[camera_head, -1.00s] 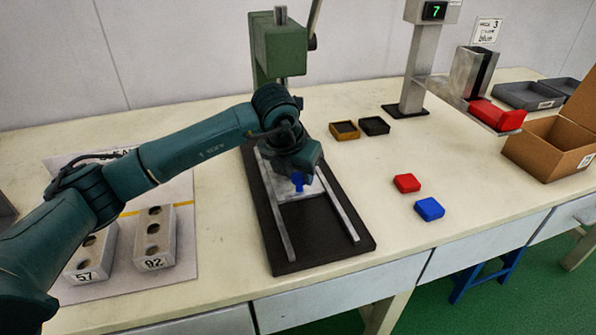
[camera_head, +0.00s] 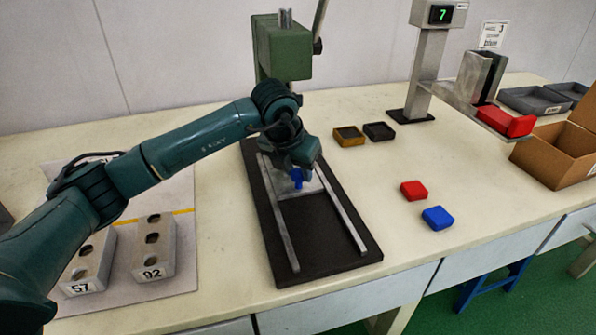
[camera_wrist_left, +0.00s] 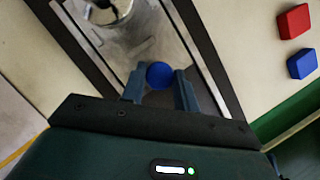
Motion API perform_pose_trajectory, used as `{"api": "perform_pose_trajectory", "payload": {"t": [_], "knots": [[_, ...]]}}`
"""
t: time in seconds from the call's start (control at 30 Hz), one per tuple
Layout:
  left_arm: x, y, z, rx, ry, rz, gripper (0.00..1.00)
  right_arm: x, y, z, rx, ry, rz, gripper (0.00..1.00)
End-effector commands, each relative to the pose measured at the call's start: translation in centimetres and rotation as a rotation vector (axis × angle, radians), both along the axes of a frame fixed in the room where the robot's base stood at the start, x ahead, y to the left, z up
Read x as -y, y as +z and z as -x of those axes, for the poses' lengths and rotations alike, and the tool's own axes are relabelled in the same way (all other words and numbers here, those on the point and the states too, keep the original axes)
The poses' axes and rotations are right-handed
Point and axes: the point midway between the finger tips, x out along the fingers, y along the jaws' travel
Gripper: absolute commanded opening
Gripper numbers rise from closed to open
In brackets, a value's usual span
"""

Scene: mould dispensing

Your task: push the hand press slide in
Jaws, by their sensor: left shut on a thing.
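The green hand press (camera_head: 281,48) stands at the back of a dark base plate (camera_head: 318,240) with two metal rails. The slide (camera_head: 316,186) is a light metal plate between the rails, in the rear half of the base. Its blue knob (camera_head: 297,178) stands at its front edge. My left gripper (camera_wrist_left: 158,88) is shut on the blue knob (camera_wrist_left: 159,75), one finger on each side. A round metal part (camera_wrist_left: 108,10) shows on the slide in the left wrist view. My forearm hides part of the press and slide in the head view. My right gripper is not in view.
Red (camera_head: 413,190) and blue (camera_head: 438,217) blocks lie right of the base. Numbered grey blocks (camera_head: 154,248) stand at the left. A cardboard box (camera_head: 552,152) is at the right.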

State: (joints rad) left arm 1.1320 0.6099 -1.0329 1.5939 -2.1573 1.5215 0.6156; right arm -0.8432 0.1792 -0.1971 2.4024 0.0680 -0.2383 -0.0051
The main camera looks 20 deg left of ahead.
Motion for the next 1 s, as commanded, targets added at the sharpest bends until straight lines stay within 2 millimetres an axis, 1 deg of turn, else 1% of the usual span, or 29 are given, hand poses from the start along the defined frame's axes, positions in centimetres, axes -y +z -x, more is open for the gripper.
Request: {"api": "perform_pose_trajectory", "payload": {"t": [0.03, 0.07, 0.1, 0.33, 0.37, 0.6, 0.67, 0.77, 0.8, 0.87, 1.0], "knots": [[-0.5, 0.3, -0.4, 0.015, 0.012, -0.004, 0.0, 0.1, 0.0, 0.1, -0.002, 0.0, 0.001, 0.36], [-0.5, 0.3, -0.4, 0.015, 0.013, -0.004, 0.0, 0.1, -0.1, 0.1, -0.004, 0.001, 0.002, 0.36], [-0.5, 0.3, -0.5, 0.016, 0.013, -0.005, 0.31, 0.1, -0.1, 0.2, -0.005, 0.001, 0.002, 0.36], [-0.4, 0.3, -0.4, 0.013, 0.011, -0.004, 0.5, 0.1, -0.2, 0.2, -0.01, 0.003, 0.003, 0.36], [-0.4, 0.2, -0.3, 0.012, 0.011, -0.003, 0.51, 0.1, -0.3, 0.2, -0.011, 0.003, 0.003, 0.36], [-0.3, 0.3, -0.2, 0.01, 0.008, -0.002, 0.51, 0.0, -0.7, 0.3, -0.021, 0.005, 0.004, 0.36], [-0.3, 0.6, -0.2, 0.011, 0.009, -0.003, 0.51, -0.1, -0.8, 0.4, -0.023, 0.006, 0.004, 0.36], [-0.5, 1.6, 0.2, 0.015, 0.01, -0.003, 0.51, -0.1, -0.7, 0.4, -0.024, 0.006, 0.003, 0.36], [-0.7, 1.3, 0.8, 0.011, 0.01, -0.004, 0.51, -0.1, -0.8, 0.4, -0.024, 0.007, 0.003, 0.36], [-0.9, 1.3, 1.8, 0.011, 0.009, -0.004, 0.51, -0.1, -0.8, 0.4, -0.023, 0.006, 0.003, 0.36], [-1.4, 1.3, 4.7, 0.012, 0.009, -0.005, 0.51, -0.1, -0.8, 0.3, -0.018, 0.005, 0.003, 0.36]]}}
